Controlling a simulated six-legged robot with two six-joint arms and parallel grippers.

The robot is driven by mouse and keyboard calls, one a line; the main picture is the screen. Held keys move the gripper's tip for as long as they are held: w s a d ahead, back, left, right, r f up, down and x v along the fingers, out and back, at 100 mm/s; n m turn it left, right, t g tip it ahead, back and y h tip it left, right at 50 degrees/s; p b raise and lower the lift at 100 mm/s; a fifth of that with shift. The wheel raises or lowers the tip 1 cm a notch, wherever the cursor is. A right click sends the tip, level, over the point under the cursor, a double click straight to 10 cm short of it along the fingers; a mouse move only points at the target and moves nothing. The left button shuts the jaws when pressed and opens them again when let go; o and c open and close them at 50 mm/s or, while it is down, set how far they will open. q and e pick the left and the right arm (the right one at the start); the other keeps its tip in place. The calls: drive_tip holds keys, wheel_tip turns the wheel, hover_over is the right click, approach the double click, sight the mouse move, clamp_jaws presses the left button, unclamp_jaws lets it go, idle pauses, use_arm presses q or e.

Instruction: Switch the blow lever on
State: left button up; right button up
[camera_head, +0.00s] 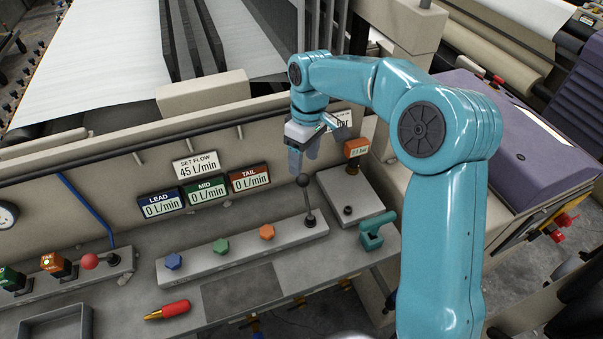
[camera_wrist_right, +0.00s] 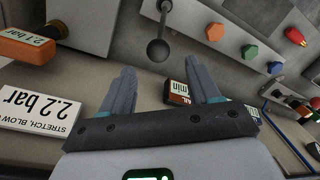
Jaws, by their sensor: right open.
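The blow lever (camera_head: 306,201) is a thin grey rod with a black ball knob, at the right end of a grey strip with coloured knobs. In the head view it stands nearly upright, leaning slightly left. My right gripper (camera_head: 302,161) is just above the black ball, fingers pointing down, open and empty. In the right wrist view the lever's ball (camera_wrist_right: 158,50) lies just beyond the fingertips, roughly midway between the two fingers (camera_wrist_right: 162,68). A gap shows between ball and fingers there. My left gripper is not in view.
Blue, green and orange knobs (camera_head: 221,246) sit left of the lever. LEAD, MID (camera_head: 206,190) and TAIL displays read 0 L/min; a sign (camera_head: 196,165) reads 45 L/min. A grey box with an orange-topped gauge (camera_head: 355,148) and a teal handle (camera_head: 376,230) stand to the right.

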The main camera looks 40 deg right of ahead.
sight(303, 175)
drive_tip(key=f, duration=0.4)
drive_tip(key=shift+s+f, duration=0.25)
drive_tip(key=shift+f, duration=0.1)
drive_tip(key=shift+w+a+f, duration=0.1)
drive_tip(key=shift+a+f, duration=0.05)
drive_tip(key=shift+f, duration=0.5)
drive_tip(key=c, duration=0.4)
clamp_jaws()
